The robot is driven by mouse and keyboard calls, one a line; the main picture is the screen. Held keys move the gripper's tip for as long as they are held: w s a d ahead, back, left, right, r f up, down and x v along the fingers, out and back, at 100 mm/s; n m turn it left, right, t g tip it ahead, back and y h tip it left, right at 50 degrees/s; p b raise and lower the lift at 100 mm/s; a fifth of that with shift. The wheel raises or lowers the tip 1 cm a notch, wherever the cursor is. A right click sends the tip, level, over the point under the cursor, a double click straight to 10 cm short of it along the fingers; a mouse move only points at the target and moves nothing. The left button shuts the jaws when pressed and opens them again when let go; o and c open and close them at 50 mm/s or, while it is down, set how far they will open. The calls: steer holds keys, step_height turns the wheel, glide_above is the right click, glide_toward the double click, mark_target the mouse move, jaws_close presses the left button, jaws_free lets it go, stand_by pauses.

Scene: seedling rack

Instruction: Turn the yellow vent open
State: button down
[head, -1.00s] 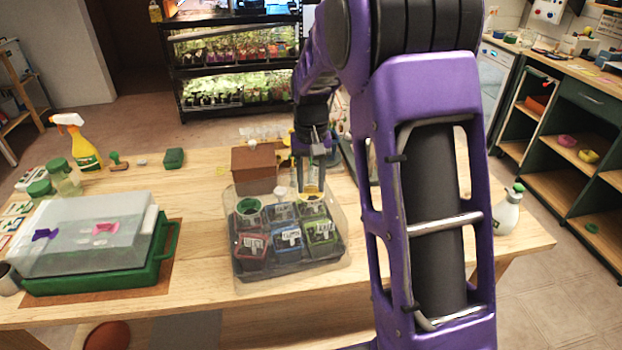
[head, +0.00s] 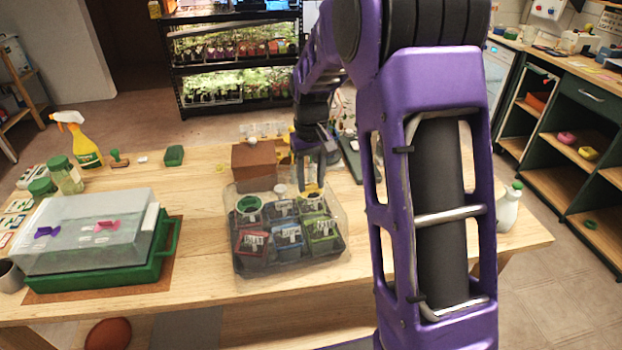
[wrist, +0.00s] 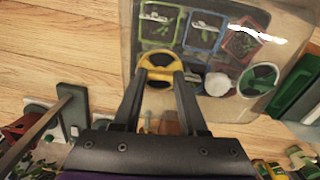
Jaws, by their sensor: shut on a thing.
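The yellow vent (wrist: 164,72) is a round yellow piece with a bar across it, on top of the clear cover (head: 338,232) over a tray of potted seedlings. In the head view the yellow vent (head: 312,188) shows at the cover's back right. My gripper (wrist: 160,78) is shut on the vent, one finger on each side of its middle; it also shows in the head view (head: 311,182), reaching down from above. The fingers hide part of the vent, and I cannot tell how far it is turned.
A white knob (wrist: 217,84) and a round green-and-white piece (wrist: 258,78) are close by on the cover. A brown box (head: 254,166) stands behind it. A green propagator with a clear lid (head: 85,235) is at the left. Bare tabletop lies between them.

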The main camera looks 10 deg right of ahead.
mark_target(311, 185)
steer(key=shift+c, duration=2.2)
jaws_free()
step_height(311, 185, up, 18)
steer(key=p, duration=0.1)
steer(key=shift+f+p, duration=0.25)
steer(key=shift+p, duration=0.15)
